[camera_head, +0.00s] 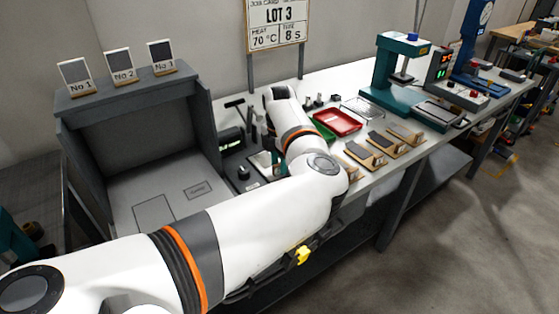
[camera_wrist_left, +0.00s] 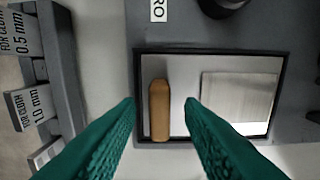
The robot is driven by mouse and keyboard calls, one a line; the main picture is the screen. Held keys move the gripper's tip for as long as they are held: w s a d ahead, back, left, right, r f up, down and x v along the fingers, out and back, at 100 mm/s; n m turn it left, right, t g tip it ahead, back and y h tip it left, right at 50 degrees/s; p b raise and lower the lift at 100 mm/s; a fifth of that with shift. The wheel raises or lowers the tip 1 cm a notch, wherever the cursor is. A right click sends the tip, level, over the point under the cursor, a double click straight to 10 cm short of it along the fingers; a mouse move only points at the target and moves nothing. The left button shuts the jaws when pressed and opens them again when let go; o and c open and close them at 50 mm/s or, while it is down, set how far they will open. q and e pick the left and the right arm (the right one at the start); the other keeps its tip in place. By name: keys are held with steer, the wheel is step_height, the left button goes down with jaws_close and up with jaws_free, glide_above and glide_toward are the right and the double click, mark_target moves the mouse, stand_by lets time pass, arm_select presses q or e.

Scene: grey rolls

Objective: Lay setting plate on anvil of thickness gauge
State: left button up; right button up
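My left gripper (camera_wrist_left: 161,101) is open; its two teal fingers point at a black-rimmed tray (camera_wrist_left: 215,52) in the left wrist view. In the tray lie a brown bar (camera_wrist_left: 160,112) and a square brushed-metal plate (camera_wrist_left: 238,97), which looks like the setting plate. The fingertips appear on either side of the brown bar, with nothing held; the height above it is unclear. In the head view my left arm covers most of the gripper and part of the tray (camera_head: 262,160). A dark device with a green display (camera_head: 230,138), apparently the thickness gauge, stands left of the arm. My right gripper is out of view.
Small stands labelled for cloth, 0.5 mm (camera_wrist_left: 28,32) and 1.0 mm (camera_wrist_left: 36,103), are at the left of the wrist view. A grey booth (camera_head: 130,115) stands left, a red tray (camera_head: 337,121) and a teal press (camera_head: 388,75) right.

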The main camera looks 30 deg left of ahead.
arm_select(q)
steer(key=shift+r, duration=0.3)
step_height(320, 180, up, 12)
steer(key=shift+b, duration=0.3)
stand_by(0.5)
